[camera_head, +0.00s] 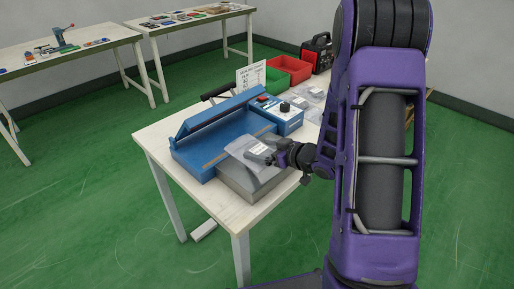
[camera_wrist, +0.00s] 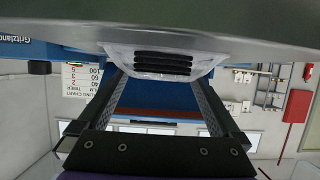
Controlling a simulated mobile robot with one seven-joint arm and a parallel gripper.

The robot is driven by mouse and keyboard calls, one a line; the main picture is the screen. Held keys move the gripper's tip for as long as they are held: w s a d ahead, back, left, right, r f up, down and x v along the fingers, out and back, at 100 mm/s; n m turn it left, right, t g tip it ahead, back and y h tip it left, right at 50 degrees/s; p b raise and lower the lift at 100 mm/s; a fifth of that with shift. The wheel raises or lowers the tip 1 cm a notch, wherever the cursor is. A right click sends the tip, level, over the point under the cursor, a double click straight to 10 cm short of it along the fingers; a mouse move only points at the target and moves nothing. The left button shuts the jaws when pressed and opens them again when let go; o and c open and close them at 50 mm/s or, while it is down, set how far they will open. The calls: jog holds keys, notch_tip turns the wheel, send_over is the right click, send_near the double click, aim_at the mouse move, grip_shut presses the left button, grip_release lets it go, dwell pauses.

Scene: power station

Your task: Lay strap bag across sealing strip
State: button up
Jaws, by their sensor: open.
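My gripper (camera_head: 271,158) is open at the bag's right side. In the wrist view the clear bag (camera_wrist: 118,55) with dark straps (camera_wrist: 162,63) shows just beyond my open fingers (camera_wrist: 160,82).
A blue control box (camera_head: 278,115) adjoins the sealer. More clear bags (camera_head: 308,94), a green bin (camera_head: 273,80), a red bin (camera_head: 291,68) and a sign (camera_head: 251,77) stand behind. The white table's (camera_head: 154,134) left corner is bare. Other tables (camera_head: 68,50) are farther back.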

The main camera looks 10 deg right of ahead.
jog(key=p+v, duration=0.1)
jog(key=v, duration=0.8)
jog(key=shift+s+d, duration=0.15)
jog(key=shift+s, duration=0.1)
jog(key=shift+r, duration=0.2)
